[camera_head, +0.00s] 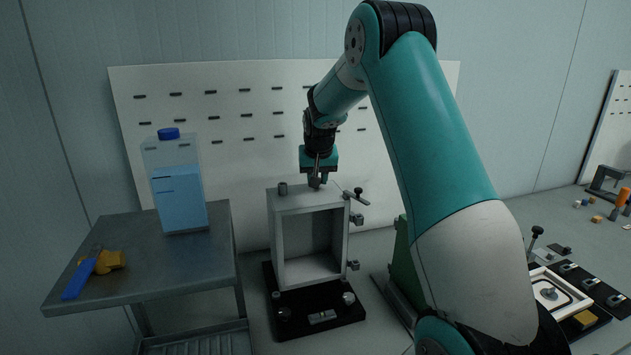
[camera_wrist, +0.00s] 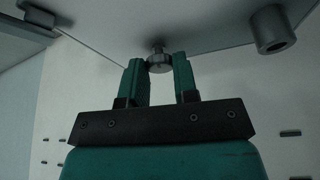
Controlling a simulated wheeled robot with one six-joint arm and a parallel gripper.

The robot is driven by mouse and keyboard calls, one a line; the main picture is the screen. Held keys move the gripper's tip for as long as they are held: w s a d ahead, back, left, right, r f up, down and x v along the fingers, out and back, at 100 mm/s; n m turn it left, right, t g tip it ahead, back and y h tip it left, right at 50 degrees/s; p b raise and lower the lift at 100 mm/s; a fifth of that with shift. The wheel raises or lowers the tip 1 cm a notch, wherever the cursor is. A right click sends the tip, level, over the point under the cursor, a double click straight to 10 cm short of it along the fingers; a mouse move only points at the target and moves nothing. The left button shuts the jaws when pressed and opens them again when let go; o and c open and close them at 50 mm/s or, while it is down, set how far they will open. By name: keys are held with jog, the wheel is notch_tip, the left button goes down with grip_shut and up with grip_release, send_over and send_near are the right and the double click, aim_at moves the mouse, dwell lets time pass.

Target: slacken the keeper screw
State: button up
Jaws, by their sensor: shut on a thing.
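The keeper screw, a small round metal knob (camera_wrist: 159,63) on a short stem, stands on the grey surface in the wrist view. My gripper (camera_wrist: 160,75) has its two teal-padded fingers on either side of the knob's head, shut on it. In the head view my gripper (camera_head: 317,181) points down at the top of an open-fronted grey box (camera_head: 294,203), and its fingers hide most of the screw. A short dark cylinder (camera_head: 283,189) stands left of it on the box top and also shows in the wrist view (camera_wrist: 272,30).
A dark-knobbed lever (camera_head: 356,193) and side clamps are at the box's right edge. The box stands on a black base (camera_head: 318,326). Left is a metal table (camera_head: 140,268) with a blue-capped liquid container (camera_head: 177,185) and a blue-handled tool (camera_head: 80,277). A pegboard (camera_head: 228,112) stands behind.

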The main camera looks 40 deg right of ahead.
jog(key=n, duration=0.2)
jog(key=n+y, duration=0.1)
jog(key=n, duration=0.1)
jog(key=n+t+y, duration=0.1)
jog(key=n, duration=0.1)
jog(key=shift+d+r+n, duration=0.15)
jog(key=shift+d+n, duration=0.15)
jog(key=n+y, duration=0.1)
jog(key=n, duration=0.2)
jog(key=n+y, duration=0.1)
jog(key=n, duration=0.2)
jog(key=shift+d+y+p, duration=0.2)
jog(key=shift+y+p, duration=0.2)
jog(key=n, duration=0.2)
jog(key=n+g+y+p, duration=0.1)
jog(key=n, duration=0.1)
jog(key=shift+w+d+r, duration=0.1)
jog(key=shift+w, duration=0.05)
jog(key=n+g+y+p, duration=0.1)
jog(key=n+p, duration=0.1)
jog(key=shift+n, duration=0.3)
jog(key=n+g+p, duration=0.1)
jog(key=n+p, duration=0.2)
jog(key=p, duration=0.1)
jog(key=shift+w+r, duration=0.1)
jog(key=shift+w, duration=0.05)
jog(key=shift+w+d+n+g+p, duration=0.1)
jog(key=shift+n+g+p, duration=0.4)
jog(key=shift+n+p, duration=0.4)
jog(key=shift+f, duration=0.2)
